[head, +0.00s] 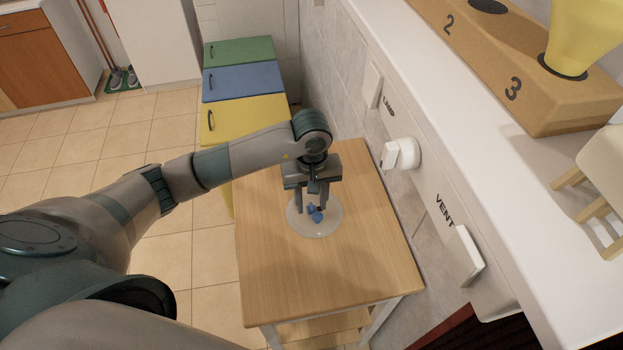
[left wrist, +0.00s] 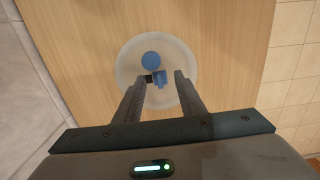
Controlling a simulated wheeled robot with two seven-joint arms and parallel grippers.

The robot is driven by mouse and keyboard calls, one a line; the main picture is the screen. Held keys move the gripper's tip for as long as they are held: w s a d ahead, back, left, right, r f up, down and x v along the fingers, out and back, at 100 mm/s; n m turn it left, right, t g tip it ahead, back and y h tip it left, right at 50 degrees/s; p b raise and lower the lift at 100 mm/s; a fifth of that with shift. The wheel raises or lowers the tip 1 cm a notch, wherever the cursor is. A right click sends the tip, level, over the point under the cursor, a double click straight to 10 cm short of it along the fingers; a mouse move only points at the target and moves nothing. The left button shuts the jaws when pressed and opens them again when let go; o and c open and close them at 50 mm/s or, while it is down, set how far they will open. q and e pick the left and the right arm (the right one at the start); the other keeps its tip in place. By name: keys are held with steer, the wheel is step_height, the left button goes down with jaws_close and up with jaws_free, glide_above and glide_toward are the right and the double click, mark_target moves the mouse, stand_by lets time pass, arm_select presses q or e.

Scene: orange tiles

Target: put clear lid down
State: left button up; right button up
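The clear lid (head: 322,228) is a round, see-through disc with a blue knob (head: 316,214) at its middle. It appears to lie flat on the small wooden table. My left gripper (head: 313,212) points down over it, its fingers apart on either side of the knob. In the left wrist view the lid (left wrist: 128,62) and the round blue knob (left wrist: 151,61) show just beyond the open fingertips (left wrist: 158,77), with a smaller blue piece between them. I see no contact between fingers and knob. My right gripper is not in view.
The wooden table (head: 285,275) is otherwise bare around the lid. Green, blue and yellow lidded bins (head: 245,118) stand behind it. A wall with a white knob (head: 402,154) and a switch marked VENT (head: 464,255) borders its right side, below a white shelf.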

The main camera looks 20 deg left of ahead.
mark_target(312, 206)
arm_select(q)
step_height(312, 206, up, 12)
steer(key=b, duration=0.4)
steer(key=shift+f, duration=0.15)
steer(key=shift+o, duration=0.6)
